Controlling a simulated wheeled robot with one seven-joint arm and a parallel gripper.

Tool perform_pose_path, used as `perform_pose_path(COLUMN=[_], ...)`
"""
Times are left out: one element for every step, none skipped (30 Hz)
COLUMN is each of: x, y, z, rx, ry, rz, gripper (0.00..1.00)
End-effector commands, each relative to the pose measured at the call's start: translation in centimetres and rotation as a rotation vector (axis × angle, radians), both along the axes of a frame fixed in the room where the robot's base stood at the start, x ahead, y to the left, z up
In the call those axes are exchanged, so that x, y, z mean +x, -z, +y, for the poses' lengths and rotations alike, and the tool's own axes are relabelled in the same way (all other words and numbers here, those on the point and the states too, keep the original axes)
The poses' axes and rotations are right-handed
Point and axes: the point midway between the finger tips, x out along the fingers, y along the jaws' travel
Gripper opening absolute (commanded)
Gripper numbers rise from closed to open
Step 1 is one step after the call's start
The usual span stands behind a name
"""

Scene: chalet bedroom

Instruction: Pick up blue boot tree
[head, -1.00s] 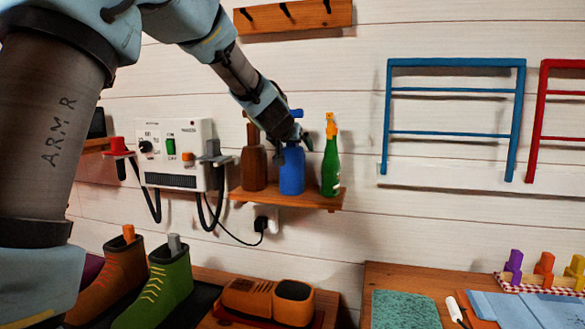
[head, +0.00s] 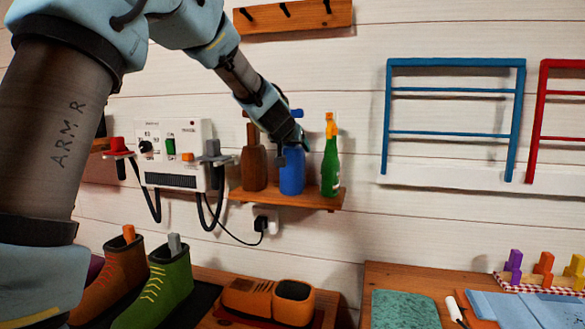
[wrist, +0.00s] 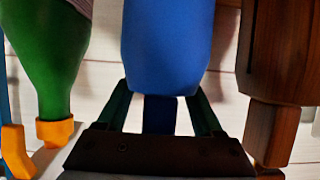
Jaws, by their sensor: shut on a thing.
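The blue boot tree (head: 292,178) stands upright on the small wooden wall shelf (head: 315,201), between a brown wooden piece (head: 254,168) and a green bottle with an orange top (head: 330,165). My gripper (head: 291,143) comes down from the upper left and is shut on its narrow blue neck. In the wrist view the wide blue body (wrist: 167,45) fills the middle, with the neck (wrist: 159,115) between my two fingers. The base still appears to rest on the shelf; the fingers partly hide its top in the head view.
The brown piece (wrist: 284,60) and the green bottle (wrist: 50,60) flank my gripper closely. A white control box (head: 175,150) with cables is left of the shelf. A green boot (head: 155,290) and an orange boot (head: 115,275) stand below. A blue rack (head: 455,62) hangs right.

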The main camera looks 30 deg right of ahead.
Motion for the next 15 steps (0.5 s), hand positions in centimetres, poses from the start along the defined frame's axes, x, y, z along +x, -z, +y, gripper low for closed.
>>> perform_pose_path(x=[-0.02,-0.02,-0.02,-0.02,-0.02,-0.02,-0.02,-0.02,-0.03,-0.03,-0.03,-0.03,-0.03,-0.03,-0.03], y=[0.02,0.02,0.02,0.02,0.02,0.02,0.02,0.02,0.02,0.02,0.02,0.02,0.02,0.03,0.03], z=[-0.01,-0.01,-0.01,-0.01,-0.01,-0.01,-0.01,-0.01,-0.02,-0.02,-0.02,-0.02,-0.02,-0.01,-0.01], rx=[0.0,0.0,0.0,0.0,0.0,0.0,0.0,0.0,0.0,0.0,0.0,0.0,0.0,0.0,0.0], ry=[0.0,0.0,0.0,0.0,0.0,0.0,0.0,0.0,0.001,0.001,0.001,0.001,0.001,0.001,0.001], rz=[0.0,0.0,0.0,0.0,0.0,0.0,0.0,0.0,0.0,0.0,0.0,0.0,0.0,0.001,0.001], gripper=[0.25,0.21,0.17,0.13,0.1,0.06,0.02,0.0,0.0,0.0,0.0,0.0,0.0,0.0,0.0])
